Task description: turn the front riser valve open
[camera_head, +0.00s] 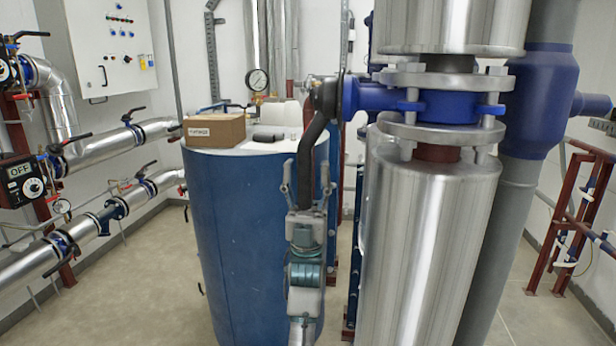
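The front riser valve (440,104) is a blue body clamped between grey flanges on the thick silver riser. Its blue neck runs left to a dark hub. A long black lever (312,145) bends at the hub and hangs down steeply in front of the blue tank. My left gripper (306,172) comes up from below, with its fingers pointing upward. One finger is on each side of the lever's lower end, with gaps showing, so it looks open. The lever's tip is partly hidden at the gripper's palm, and I cannot tell if they touch. My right gripper is out of view.
A blue tank (228,240) stands behind my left gripper, with a cardboard box (214,131) on top. The silver riser (425,240) is close on the right. Silver pipes with black-handled valves (100,145) line the left wall. Floor at left is clear.

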